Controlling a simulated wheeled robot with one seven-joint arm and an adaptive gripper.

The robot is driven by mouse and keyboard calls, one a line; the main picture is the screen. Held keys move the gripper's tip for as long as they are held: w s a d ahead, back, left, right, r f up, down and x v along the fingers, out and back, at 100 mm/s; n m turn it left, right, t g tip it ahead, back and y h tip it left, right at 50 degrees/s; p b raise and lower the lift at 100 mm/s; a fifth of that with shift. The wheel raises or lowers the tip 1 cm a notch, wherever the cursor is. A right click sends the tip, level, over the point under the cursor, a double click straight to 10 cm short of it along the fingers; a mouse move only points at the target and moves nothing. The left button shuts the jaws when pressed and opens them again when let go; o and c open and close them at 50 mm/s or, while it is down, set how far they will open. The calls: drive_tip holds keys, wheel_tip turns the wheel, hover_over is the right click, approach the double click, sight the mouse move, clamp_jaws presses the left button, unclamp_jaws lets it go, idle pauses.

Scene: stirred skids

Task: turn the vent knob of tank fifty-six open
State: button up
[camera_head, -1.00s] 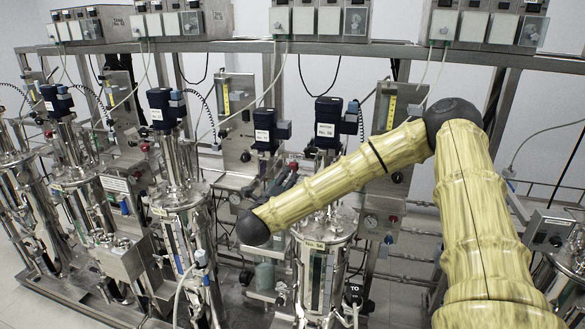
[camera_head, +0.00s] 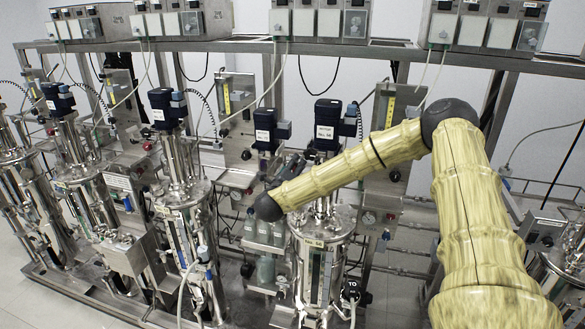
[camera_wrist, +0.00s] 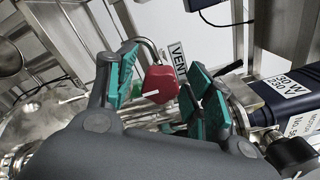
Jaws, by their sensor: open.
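The tank marked No. 56 (camera_head: 320,268) stands at the lower middle of the head view, a steel vessel with a dark motor on top. In the wrist view, a red vent knob (camera_wrist: 160,86) with a white line on its face sits beside a VENT label (camera_wrist: 178,60). My gripper (camera_wrist: 164,72) is open, with teal-padded fingers on either side of the knob. A gap shows between the knob and the right finger; whether the left finger touches it I cannot tell. In the head view my arm crosses in front of the tank's upper part, and the knob cannot be made out.
The motor marked No. 56 (camera_wrist: 285,100) is close on the right of the wrist view. Neighbouring tanks (camera_head: 185,215) with motors and hoses stand to the left. A steel rail with control boxes (camera_head: 318,20) runs behind, above the tanks.

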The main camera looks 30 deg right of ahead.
drive_tip(key=c, duration=1)
